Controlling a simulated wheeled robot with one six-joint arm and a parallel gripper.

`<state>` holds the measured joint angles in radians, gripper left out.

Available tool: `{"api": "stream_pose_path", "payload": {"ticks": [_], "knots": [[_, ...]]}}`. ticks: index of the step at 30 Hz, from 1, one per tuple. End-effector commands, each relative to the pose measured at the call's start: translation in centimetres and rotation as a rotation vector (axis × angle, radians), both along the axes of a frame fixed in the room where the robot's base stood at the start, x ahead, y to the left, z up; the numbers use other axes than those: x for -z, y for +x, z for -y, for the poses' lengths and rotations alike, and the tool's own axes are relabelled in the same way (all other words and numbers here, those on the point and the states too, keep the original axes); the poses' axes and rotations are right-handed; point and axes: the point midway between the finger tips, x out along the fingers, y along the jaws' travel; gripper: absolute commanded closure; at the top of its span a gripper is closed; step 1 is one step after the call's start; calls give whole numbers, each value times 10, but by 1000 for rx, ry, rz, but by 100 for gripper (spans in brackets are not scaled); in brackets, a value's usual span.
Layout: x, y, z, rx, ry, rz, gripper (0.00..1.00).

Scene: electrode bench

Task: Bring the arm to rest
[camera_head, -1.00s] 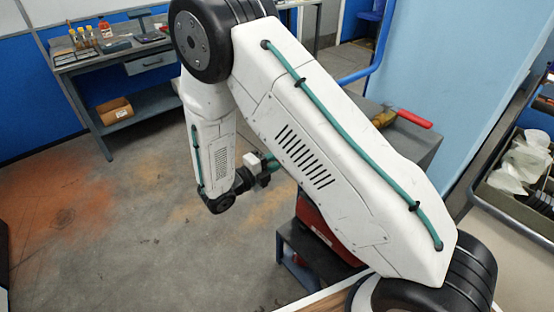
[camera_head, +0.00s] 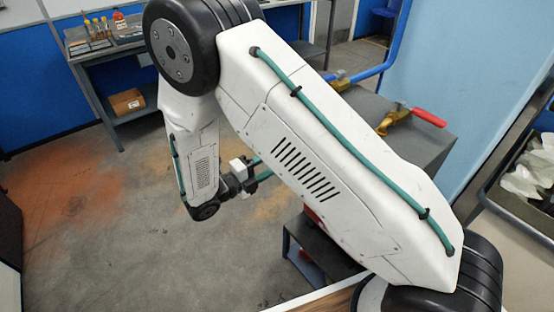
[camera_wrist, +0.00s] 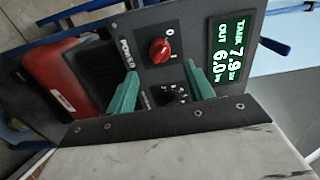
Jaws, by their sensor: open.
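My white arm (camera_head: 330,150) spans the head view, bent at a black elbow joint (camera_head: 172,50), with the forearm hanging down. My gripper (camera_head: 257,168) is partly hidden behind the upper arm link in that view. In the wrist view my gripper (camera_wrist: 160,70) has its two green fingers apart, with nothing held between them. A dark control panel (camera_wrist: 235,90) lies beyond the fingers. Its red knob (camera_wrist: 160,50) shows between and beyond the fingertips. A black dial (camera_wrist: 178,93) sits between the fingers, partly hidden. A lit green display (camera_wrist: 229,55) reads TANK 7.9 and OUT 6.0.
A grey cabinet (camera_head: 425,150) bears a brass valve with a red handle (camera_head: 430,118). A bench (camera_head: 110,50) with bottles stands at the back left. A tray (camera_head: 515,200) is at right. Floor at left is open.

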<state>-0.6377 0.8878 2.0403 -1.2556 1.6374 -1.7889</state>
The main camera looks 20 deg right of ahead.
Motion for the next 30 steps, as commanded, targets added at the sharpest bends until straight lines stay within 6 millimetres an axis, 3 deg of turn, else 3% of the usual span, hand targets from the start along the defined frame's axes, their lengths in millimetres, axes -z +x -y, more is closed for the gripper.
{"api": "stream_pose_path", "payload": {"ticks": [16, 21, 26, 30], "knots": [[0, -2, -4, 1, 0, 1, 47], [3, -3, -4, 7, 44, 94, 47], [15, -27, 6, 98, 141, 274, 47], [4, -54, 16, 242, 249, 494, 47]]}}
